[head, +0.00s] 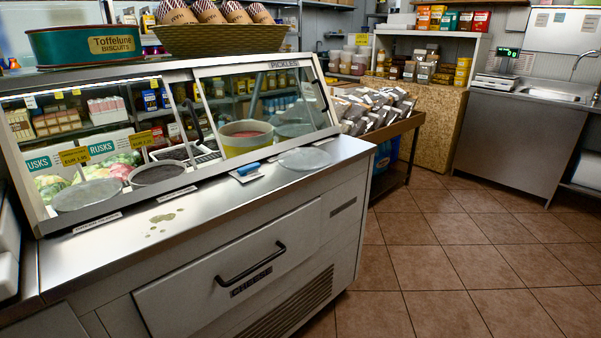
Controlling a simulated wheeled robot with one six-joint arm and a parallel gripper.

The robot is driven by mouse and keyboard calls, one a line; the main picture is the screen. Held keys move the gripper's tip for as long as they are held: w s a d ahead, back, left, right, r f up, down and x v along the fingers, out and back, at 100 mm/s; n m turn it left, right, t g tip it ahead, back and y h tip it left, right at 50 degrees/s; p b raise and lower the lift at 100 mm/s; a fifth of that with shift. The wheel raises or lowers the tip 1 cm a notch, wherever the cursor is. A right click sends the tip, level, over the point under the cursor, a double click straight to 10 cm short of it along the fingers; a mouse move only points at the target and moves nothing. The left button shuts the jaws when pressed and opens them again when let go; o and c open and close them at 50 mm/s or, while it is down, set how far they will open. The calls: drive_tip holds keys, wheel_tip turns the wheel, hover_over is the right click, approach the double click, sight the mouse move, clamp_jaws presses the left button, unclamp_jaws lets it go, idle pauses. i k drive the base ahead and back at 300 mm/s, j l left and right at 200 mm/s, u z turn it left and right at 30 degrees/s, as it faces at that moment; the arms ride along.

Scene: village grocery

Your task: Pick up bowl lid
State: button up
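A flat grey round lid (305,158) lies on the steel counter, at the right end in front of the glass case. Another grey disc, which looks like a lid (87,195), is at the left end by the case's front edge. A third grey disc (294,130) shows behind the right glass pane. A large bowl with a yellow rim and reddish contents (245,150) stands uncovered behind that pane. A shallower bowl with dark contents (157,174) is to its left. I cannot tell which lid is the bowl's. My gripper is not in view.
A blue-handled tool (248,169) lies on the counter left of the right-hand lid. A greenish spill (161,220) marks the counter. The slanted glass case (265,90) rises behind. A drawer handle (250,264) sticks out in front. The tiled floor (450,260) at right is clear.

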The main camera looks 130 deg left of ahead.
sight(300, 160)
drive_tip(key=i+l+u, duration=0.1)
drive_tip(key=u, duration=1.65)
drive_tip(key=l+u, duration=0.1)
drive_tip(key=u, duration=3.05)
